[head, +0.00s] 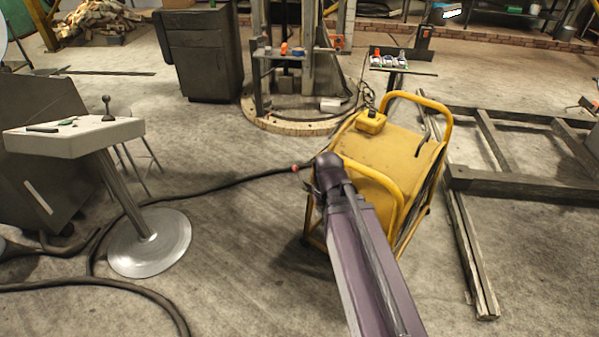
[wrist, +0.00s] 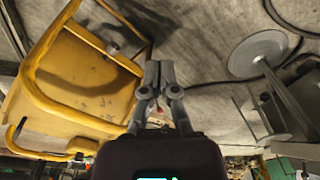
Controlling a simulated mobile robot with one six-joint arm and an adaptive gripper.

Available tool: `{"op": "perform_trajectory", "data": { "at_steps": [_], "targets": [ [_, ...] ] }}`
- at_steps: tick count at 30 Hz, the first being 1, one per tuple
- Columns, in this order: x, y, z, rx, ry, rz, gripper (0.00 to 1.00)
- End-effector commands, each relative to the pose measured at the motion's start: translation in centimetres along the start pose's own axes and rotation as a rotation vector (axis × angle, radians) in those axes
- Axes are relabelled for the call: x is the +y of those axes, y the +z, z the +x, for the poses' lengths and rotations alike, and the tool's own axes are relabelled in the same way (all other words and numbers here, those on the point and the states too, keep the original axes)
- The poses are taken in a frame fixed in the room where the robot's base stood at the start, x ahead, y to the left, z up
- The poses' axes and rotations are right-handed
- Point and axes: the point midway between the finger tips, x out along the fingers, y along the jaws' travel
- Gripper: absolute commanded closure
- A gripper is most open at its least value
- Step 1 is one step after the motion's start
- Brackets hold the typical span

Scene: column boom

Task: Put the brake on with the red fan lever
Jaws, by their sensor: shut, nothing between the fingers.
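My gripper (wrist: 159,68) is shut and empty in the wrist view, its fingertips together over bare floor. In the head view my arm reaches over the yellow machine's left side, and the gripper is hidden behind the arm. A small stand (head: 398,66) at the back centre carries a row of small parts. A small red part (head: 376,53) at its left end may be the red fan lever, but it is too small to be sure. My gripper is well apart from it. The brake's state cannot be told.
A yellow wheeled machine (head: 400,135) with tube handles stands close to my arm; it also fills the left of the wrist view (wrist: 75,75). A pale console (head: 75,137) with a joystick stands left. Black cable crosses the floor. Timber frames (head: 520,180) lie right.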

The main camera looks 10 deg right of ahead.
Motion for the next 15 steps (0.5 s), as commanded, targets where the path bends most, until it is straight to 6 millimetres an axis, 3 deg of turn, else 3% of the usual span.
{"op": "perform_trajectory", "data": {
  "at_steps": [1, 5, 15],
  "targets": [
    [-0.2, -1.5, 1.3, 0.018, -0.01, -0.025, 1.0],
    [0.0, -5.4, 3.5, 0.086, -0.039, -0.1, 1.0],
    [1.6, -18.0, 9.4, 0.34, -0.082, -0.341, 1.0]
  ]
}}
